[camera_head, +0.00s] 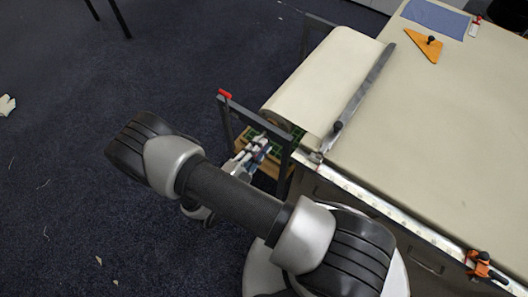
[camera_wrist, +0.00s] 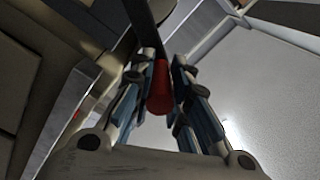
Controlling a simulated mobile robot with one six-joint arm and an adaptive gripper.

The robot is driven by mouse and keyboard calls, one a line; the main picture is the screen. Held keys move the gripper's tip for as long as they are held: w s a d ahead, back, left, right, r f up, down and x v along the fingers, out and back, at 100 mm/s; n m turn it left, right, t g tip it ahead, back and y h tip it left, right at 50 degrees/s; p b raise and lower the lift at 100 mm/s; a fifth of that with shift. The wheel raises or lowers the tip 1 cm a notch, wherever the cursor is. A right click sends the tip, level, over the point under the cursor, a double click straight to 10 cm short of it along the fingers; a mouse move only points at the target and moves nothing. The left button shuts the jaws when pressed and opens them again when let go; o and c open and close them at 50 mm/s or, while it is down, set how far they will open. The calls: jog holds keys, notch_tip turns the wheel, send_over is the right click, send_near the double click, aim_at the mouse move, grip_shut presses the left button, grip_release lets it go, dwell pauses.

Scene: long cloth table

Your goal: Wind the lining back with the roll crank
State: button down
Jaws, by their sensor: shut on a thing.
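The cream lining (camera_head: 325,80) lies over the roll at the table's near left end and runs on to the table top. My gripper (camera_head: 262,145) is beside the dark roll stand (camera_head: 262,128), at the roll's near end. In the wrist view, the red grip (camera_wrist: 160,90) of the roll crank stands between my two fingers, which are shut on it. A dark crank arm (camera_wrist: 146,28) runs up from the grip. In the head view I cannot make out the crank's grip at my fingers.
A metal bar (camera_head: 362,95) with a dark knob lies across the cloth. A red-tipped part (camera_head: 224,95) tops the stand's outer corner. An orange triangle (camera_head: 424,46), blue cloth (camera_head: 436,18) and orange clamp (camera_head: 483,266) are on the table (camera_head: 440,150). Left floor is mostly clear.

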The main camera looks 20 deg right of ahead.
jog(key=shift+w+a+r+n, duration=0.3)
jog(key=shift+w+a+n, duration=0.15)
jog(key=shift+w, duration=0.25)
jog(key=shift+w+a+r+n, duration=0.35)
jog(key=shift+w+a, duration=0.2)
jog(key=shift+w, duration=0.1)
jog(key=shift+w+a+r+n, duration=0.25)
jog(key=shift+w+a+n, duration=0.2)
jog(key=shift+w, duration=0.25)
jog(key=shift+a, duration=0.1)
jog(key=c, duration=1.7)
grip_release()
jog(key=shift+o, duration=1.1)
jog(key=shift+s+f, duration=0.1)
jog(key=shift+f, duration=0.05)
jog(key=v, duration=1.2)
